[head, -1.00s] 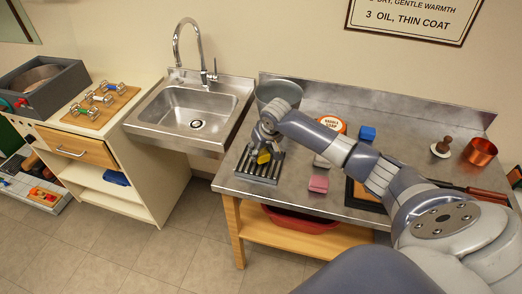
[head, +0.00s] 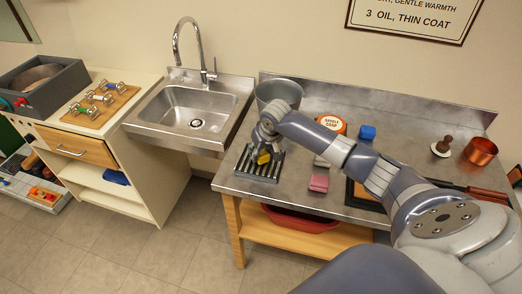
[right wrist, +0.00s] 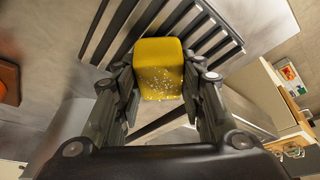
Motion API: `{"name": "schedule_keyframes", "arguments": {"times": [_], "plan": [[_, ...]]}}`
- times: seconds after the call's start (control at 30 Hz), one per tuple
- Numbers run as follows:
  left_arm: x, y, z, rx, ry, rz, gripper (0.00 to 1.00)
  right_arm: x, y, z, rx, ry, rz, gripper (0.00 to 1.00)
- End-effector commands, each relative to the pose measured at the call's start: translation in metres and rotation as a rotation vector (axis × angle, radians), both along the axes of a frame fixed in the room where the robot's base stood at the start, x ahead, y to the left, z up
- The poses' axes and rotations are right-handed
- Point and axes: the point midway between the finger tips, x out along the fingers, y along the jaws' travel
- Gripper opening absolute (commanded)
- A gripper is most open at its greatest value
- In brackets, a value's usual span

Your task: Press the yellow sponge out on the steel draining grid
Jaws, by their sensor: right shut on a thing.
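The yellow sponge (head: 263,157) is between the fingers of my right gripper (head: 266,150) over the steel draining grid (head: 250,167) in the head view. In the right wrist view the sponge (right wrist: 158,68) sits between the fingertips of the right gripper (right wrist: 160,88), with pale specks on its face. The slats of the grid (right wrist: 207,30) lie right behind it. I cannot tell whether the sponge touches the slats. My left gripper is not in view.
The sink (head: 193,112) is left of the steel bench (head: 310,93). A metal bucket (head: 278,90) stands behind the grid.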

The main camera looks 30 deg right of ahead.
Motion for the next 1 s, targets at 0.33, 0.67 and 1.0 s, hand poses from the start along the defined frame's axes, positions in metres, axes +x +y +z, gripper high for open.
{"name": "schedule_keyframes", "arguments": {"times": [0.33, 0.67, 1.0], "plan": [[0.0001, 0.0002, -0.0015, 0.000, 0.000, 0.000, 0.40, 0.0001, 0.0000, -0.0045, 0.000, 0.000, 0.000, 0.18], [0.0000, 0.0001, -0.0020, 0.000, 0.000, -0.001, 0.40, -0.0005, 0.0001, -0.0074, 0.000, 0.002, 0.000, 0.18], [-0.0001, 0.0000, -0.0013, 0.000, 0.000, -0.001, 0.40, -0.0015, 0.0005, -0.0079, 0.000, 0.005, 0.001, 0.18]]}}
